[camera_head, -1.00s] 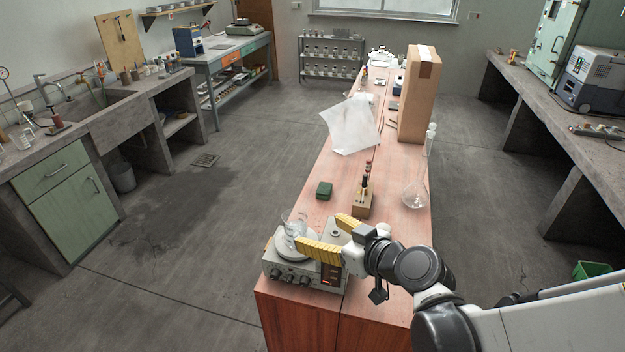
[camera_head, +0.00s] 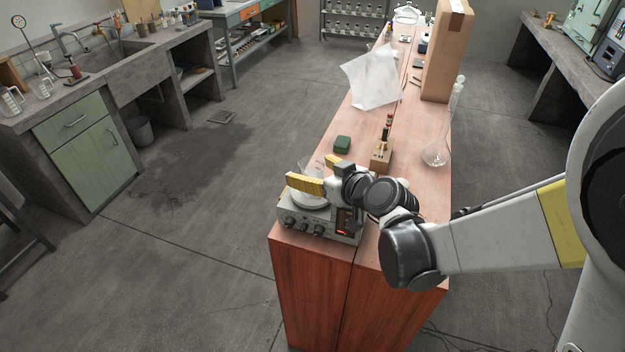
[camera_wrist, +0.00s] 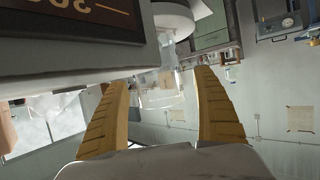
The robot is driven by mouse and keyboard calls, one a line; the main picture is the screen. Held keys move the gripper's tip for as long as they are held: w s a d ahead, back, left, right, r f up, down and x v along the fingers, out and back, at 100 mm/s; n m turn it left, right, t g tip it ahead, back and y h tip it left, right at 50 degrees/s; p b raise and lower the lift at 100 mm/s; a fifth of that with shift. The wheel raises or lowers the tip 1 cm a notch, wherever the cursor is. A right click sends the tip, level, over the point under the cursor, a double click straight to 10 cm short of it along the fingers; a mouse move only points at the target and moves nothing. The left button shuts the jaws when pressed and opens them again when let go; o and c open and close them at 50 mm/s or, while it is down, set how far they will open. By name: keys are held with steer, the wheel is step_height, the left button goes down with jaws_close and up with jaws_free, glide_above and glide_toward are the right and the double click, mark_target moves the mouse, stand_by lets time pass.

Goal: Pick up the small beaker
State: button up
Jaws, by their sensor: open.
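The small clear glass beaker (camera_head: 308,169) stands on the round white top of a hotplate (camera_head: 318,227). The near finger hides its lower part in the head view. My gripper (camera_head: 307,169) is open, with one yellow finger on the near side of the beaker and the other on the far side. In the wrist view, which is turned upside down, the beaker (camera_wrist: 160,97) shows faintly between the two spread fingers of my gripper (camera_wrist: 161,78). I cannot tell whether either finger touches the glass.
A tall cardboard box (camera_head: 443,60) and a white sheet (camera_head: 372,80) are farther back. The bench's left edge is close.

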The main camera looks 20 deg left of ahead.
steer(key=c, duration=1.4)
steer(key=shift+r, duration=0.15)
